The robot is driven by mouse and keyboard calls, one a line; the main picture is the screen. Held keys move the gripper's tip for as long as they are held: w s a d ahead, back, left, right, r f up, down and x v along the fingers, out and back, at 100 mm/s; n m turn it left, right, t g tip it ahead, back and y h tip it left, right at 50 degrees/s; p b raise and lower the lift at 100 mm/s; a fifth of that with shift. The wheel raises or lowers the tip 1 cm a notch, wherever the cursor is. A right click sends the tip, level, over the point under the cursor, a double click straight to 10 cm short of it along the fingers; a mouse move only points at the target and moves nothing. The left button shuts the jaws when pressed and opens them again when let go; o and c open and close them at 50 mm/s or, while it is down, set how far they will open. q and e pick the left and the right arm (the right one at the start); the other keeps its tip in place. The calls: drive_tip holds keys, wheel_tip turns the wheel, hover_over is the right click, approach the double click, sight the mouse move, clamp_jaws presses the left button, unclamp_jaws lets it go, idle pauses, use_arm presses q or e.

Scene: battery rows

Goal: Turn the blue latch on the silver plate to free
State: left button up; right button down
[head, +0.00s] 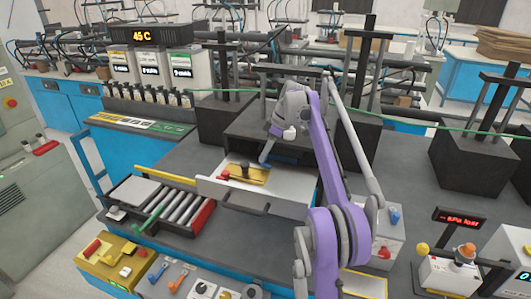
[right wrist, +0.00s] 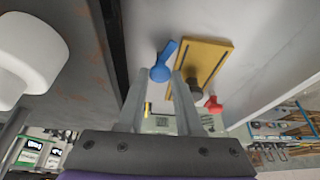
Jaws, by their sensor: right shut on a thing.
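The blue latch (right wrist: 162,66) shows in the right wrist view as a round hub with a short lever, on a pale silver plate (right wrist: 150,22). My right gripper (right wrist: 161,74) has its two fingers on either side of the hub and is shut on it. In the head view my right gripper (head: 266,155) reaches down at the right end of the yellow block; the latch is mostly hidden there. The silver plate (head: 215,187) also shows in the head view. My left gripper is not in view.
A yellow slotted block (right wrist: 212,58) with a dark knob (right wrist: 194,86) lies beside the latch. A red latch (right wrist: 213,105) is on its far side. A dark housing (head: 240,130) stands behind the plate. A roller tray (head: 175,205) stands left of it.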

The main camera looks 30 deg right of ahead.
drive_tip(key=shift+w+d+n+g+y, duration=0.1)
drive_tip(key=shift+n+g+y, duration=0.25)
drive_tip(key=shift+n, duration=0.85)
drive_tip(key=c, duration=0.6)
unclamp_jaws()
